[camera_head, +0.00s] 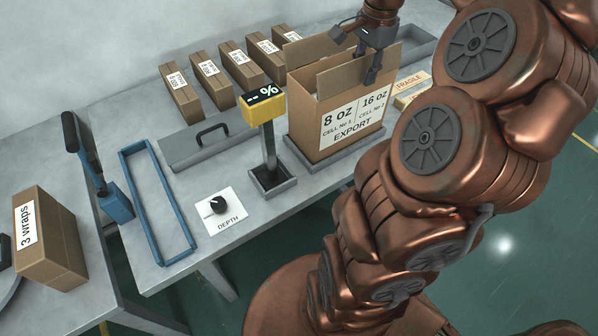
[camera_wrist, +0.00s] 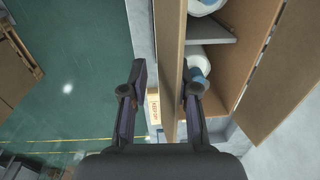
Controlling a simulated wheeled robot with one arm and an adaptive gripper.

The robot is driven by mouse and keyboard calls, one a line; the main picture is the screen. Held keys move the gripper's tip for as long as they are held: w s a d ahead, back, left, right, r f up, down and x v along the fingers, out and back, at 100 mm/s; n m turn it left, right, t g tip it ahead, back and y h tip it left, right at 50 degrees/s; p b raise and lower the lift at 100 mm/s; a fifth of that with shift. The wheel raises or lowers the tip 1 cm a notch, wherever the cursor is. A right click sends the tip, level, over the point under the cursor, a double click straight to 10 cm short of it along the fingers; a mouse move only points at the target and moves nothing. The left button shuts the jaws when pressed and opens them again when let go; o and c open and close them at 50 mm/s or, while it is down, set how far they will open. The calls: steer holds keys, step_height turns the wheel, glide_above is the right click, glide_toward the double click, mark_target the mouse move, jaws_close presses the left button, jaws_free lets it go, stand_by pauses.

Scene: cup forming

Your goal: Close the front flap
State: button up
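The brown cardboard carton (camera_head: 352,125), marked EXPORT, stands on a grey tray with its top open. Its front flap (camera_head: 345,82) stands upright above the labelled face. In the wrist view the front flap (camera_wrist: 170,60) is an edge-on panel running between my fingers. My gripper (camera_head: 368,62) is open at the right part of this flap, one finger on each side. In the wrist view my gripper (camera_wrist: 164,84) has its left finger clear of the flap; I cannot tell whether the right finger touches it. The back flap (camera_head: 315,50) also stands up.
White rounded items (camera_wrist: 200,70) and a grey divider (camera_wrist: 212,48) show inside the carton. A yellow display post (camera_head: 265,125) stands left of it. Several small boxes (camera_head: 210,78) line the back.

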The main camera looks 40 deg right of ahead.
steer(key=shift+s+t+p, duration=0.35)
steer(key=shift+t+p, duration=0.65)
steer(key=shift+p, duration=1.05)
steer(key=shift+r+b, duration=0.4)
steer(key=shift+r, duration=0.15)
steer(key=shift+b+v, duration=0.95)
steer(key=shift+v, duration=2.4)
steer(key=s+a+f+n+g, duration=0.15)
steer(key=a+n, duration=0.25)
steer(key=a, duration=0.4)
steer(key=a+f+n, duration=0.2)
steer(key=a+n, duration=0.3)
steer(key=a, duration=0.3)
steer(key=s+a+f+n+g+b, duration=0.1)
steer(key=s+a+f+n+g, duration=0.1)
steer(key=s+a+f+n, duration=0.5)
steer(key=shift+s+a+f, duration=0.3)
steer(key=shift+s+a, duration=1.1)
steer(key=shift+a, duration=0.35)
